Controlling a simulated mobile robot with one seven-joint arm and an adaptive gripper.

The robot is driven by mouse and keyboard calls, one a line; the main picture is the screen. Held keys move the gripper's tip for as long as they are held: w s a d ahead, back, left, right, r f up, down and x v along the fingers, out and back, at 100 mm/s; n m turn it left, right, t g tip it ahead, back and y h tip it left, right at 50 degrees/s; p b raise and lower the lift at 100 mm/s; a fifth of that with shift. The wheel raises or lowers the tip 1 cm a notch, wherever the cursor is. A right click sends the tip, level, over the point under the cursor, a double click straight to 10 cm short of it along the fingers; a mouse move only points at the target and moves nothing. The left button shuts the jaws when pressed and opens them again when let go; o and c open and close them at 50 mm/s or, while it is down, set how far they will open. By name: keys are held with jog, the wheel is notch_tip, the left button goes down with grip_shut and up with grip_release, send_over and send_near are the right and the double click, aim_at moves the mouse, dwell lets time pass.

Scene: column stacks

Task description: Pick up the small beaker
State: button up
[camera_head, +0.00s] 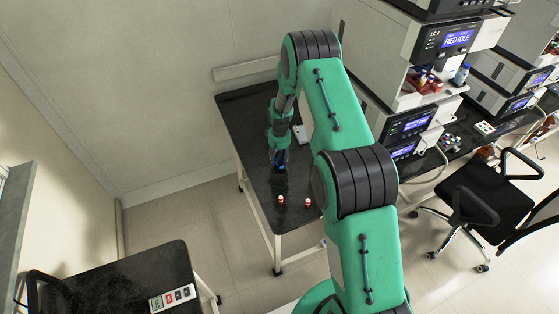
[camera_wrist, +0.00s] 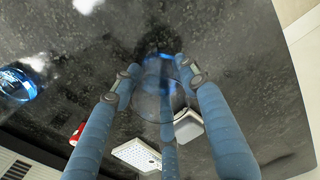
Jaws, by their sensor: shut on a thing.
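The small beaker (camera_wrist: 158,88) is clear glass and shows between the blue fingers of my gripper (camera_wrist: 160,76) in the wrist view. My gripper is shut on it, with fingers on either side. In the head view my gripper (camera_head: 279,163) is low over the black table (camera_head: 238,108), and the beaker cannot be made out there. I cannot tell whether the beaker touches the table top.
Two small red-and-white items (camera_head: 281,200) (camera_head: 307,202) stand near the table's front edge. A white device (camera_head: 300,134) lies behind my gripper. A blue-labelled bottle (camera_wrist: 18,83) is left in the wrist view. Instrument stacks (camera_head: 408,124) stand to the right.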

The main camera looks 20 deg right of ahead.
aim_at(280, 155)
jog(key=shift+r, duration=0.25)
jog(key=shift+r, duration=1.35)
jog(key=shift+s+r, duration=0.15)
jog(key=shift+s+a+r, duration=0.25)
jog(key=shift+s+a, duration=0.2)
jog(key=shift+s, duration=2.05)
jog(key=shift+s+a+r, duration=0.2)
jog(key=shift+s+a, duration=0.3)
jog(key=shift+s, duration=2)
jog(key=shift+s+a+r, duration=0.25)
jog(key=shift+s+a, duration=0.2)
jog(key=shift+s, duration=2.05)
jog(key=shift+s, duration=0.2)
